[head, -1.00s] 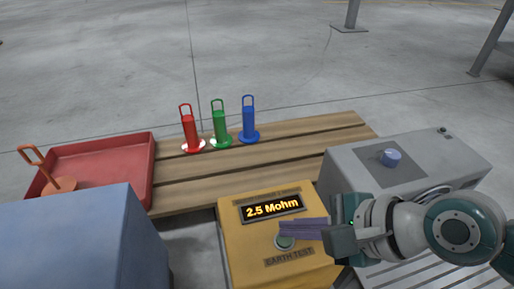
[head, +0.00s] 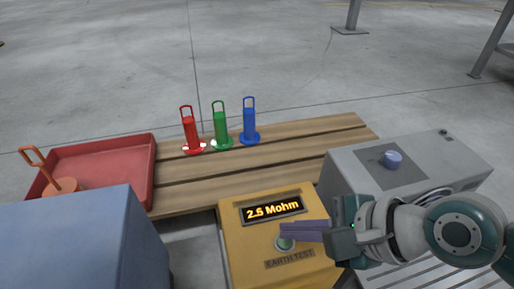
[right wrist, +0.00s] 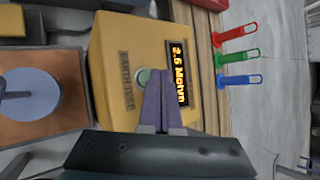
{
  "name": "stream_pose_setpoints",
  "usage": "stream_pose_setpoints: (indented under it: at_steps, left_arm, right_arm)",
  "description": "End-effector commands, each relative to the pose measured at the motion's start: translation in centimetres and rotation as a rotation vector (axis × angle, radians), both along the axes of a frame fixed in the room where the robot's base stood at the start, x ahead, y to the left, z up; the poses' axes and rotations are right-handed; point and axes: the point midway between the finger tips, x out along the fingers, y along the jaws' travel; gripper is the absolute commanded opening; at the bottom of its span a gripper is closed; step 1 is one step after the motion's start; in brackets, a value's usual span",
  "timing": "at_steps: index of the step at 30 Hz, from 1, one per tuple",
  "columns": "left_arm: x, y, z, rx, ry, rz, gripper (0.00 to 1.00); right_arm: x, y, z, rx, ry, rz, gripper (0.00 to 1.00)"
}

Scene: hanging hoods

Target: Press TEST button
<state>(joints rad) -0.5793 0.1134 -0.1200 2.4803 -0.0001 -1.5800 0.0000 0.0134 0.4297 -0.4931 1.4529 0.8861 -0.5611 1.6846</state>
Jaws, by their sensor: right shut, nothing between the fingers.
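The yellow earth test box (head: 240,245) stands at the front middle in the head view. Its display (head: 272,210) reads 2.5 Mohm. Below the display is a round green button (head: 284,243) with a pale rim, above the words EARTH TEST. My right gripper (head: 283,231) is shut and empty, its purple fingers reaching in from the right with their tips at the button's upper edge. In the right wrist view the box (right wrist: 112,40), the button (right wrist: 143,77) and the fingertips (right wrist: 157,75) show close together. I cannot tell whether they touch. My left gripper is not in view.
Red (head: 191,134), green (head: 220,128) and blue (head: 249,124) handled pieces stand on a slatted wooden bench (head: 270,152). A red tray (head: 110,160) with an orange handled piece (head: 62,183) is at left, behind a blue-grey box (head: 80,245). A grey box with a knob (head: 393,159) is at right.

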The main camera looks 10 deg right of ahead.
Motion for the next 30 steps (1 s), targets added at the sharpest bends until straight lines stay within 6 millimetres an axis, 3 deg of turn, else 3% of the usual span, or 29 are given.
stream_pose_setpoints:
  at_steps: [30]
  left_arm:
    - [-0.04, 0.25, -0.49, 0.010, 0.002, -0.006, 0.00]
  right_arm:
    - [0.02, 0.01, -0.93, 0.000, 0.000, 0.000, 0.00]
